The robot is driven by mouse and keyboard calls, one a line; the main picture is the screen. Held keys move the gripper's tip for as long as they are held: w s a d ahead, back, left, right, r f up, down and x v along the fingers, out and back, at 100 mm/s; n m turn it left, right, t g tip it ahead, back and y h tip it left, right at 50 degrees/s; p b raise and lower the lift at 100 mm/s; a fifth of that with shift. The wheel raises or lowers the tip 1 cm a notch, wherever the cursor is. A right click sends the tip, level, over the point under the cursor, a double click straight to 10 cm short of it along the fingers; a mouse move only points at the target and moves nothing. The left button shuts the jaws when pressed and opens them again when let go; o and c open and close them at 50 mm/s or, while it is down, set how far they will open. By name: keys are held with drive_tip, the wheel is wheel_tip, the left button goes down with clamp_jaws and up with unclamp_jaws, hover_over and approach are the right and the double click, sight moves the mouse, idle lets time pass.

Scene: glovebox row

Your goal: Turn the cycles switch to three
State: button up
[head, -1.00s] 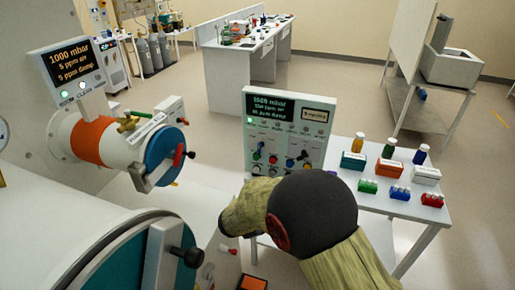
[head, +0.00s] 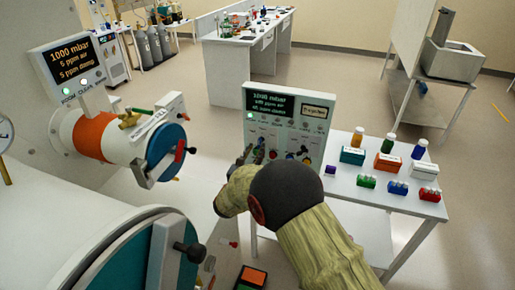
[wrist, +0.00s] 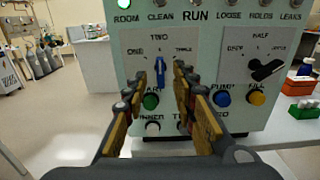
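The cycles switch (wrist: 160,68) is on the left plate of the control panel (wrist: 200,42) in the wrist view. Labels ONE, TWO and THREE stand to its left, above it and to its right. Its narrow grip appears roughly upright, toward TWO. My gripper (wrist: 160,86) is open, with one finger on each side of the switch, close to the panel; I cannot tell whether they touch it. In the head view my arm covers part of the panel (head: 318,145), and my gripper (head: 243,157) is at its left side.
Right of the switch is a black knob (wrist: 267,69) under HALF. Below are a green button (wrist: 150,101), a blue button (wrist: 221,98) and a yellow button (wrist: 257,97). Bottles and coloured boxes stand on the white table (head: 420,207) at right. A round glovebox door (head: 130,265) is at lower left.

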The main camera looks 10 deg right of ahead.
sight(260, 143)
drive_tip(key=shift+x, duration=1.4)
drive_tip(key=shift+c, duration=0.8)
clamp_jaws()
